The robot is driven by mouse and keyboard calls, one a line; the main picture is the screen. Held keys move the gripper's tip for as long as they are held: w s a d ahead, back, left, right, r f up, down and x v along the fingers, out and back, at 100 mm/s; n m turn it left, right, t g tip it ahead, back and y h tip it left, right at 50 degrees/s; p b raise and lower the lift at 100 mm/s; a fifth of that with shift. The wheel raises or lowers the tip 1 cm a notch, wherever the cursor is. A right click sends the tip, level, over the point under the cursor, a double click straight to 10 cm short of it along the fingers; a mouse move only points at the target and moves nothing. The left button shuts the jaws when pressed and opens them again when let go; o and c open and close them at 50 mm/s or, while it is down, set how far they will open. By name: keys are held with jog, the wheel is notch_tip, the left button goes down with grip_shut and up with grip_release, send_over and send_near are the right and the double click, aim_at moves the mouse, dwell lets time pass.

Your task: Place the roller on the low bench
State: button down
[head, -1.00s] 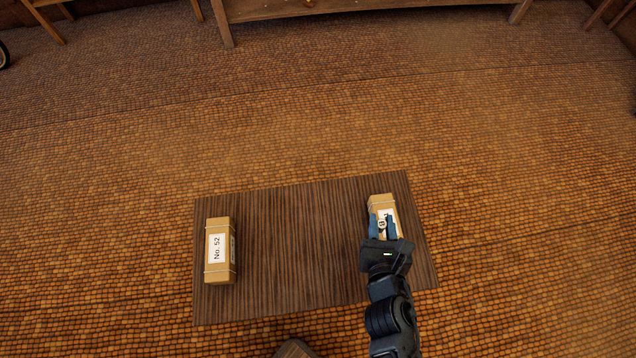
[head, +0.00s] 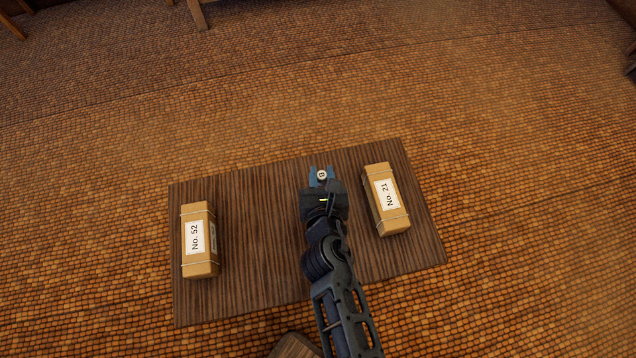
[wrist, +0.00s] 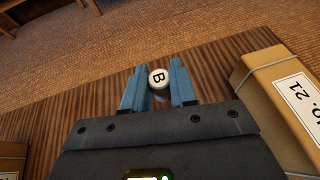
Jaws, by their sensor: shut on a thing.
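The roller shows as a small round white end marked with a letter B, in the wrist view (wrist: 158,78) and in the head view (head: 322,175). My gripper (head: 321,174) is shut on it, with one blue finger on each side, as the wrist view (wrist: 158,88) also shows. The rest of the roller is mostly hidden by the gripper. The low bench (head: 255,220) is a dark striped wooden top below the gripper. The roller is over the bench, between the two boxes. I cannot tell whether it touches the top.
A tan box labelled No. 52 (head: 199,262) stands on the bench's left part. A tan box labelled No. 21 (head: 393,222) stands on the right part, close beside my gripper. Bare bench lies between them. Wooden furniture legs (head: 198,14) show at the far edge.

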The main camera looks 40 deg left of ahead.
jog(key=shift+a+f, duration=0.35)
jog(key=shift+a, duration=0.1)
jog(key=shift+f+b, duration=1.65)
jog(key=shift+f, duration=0.25)
jog(key=shift+f, duration=0.15)
jog(key=c, duration=0.8)
grip_release()
jog(key=shift+c, duration=0.2)
jog(key=shift+r, duration=0.2)
jog(key=p+v, duration=0.2)
jog(key=v, duration=1)
jog(key=shift+f+p, duration=0.1)
jog(key=shift+p, duration=0.3)
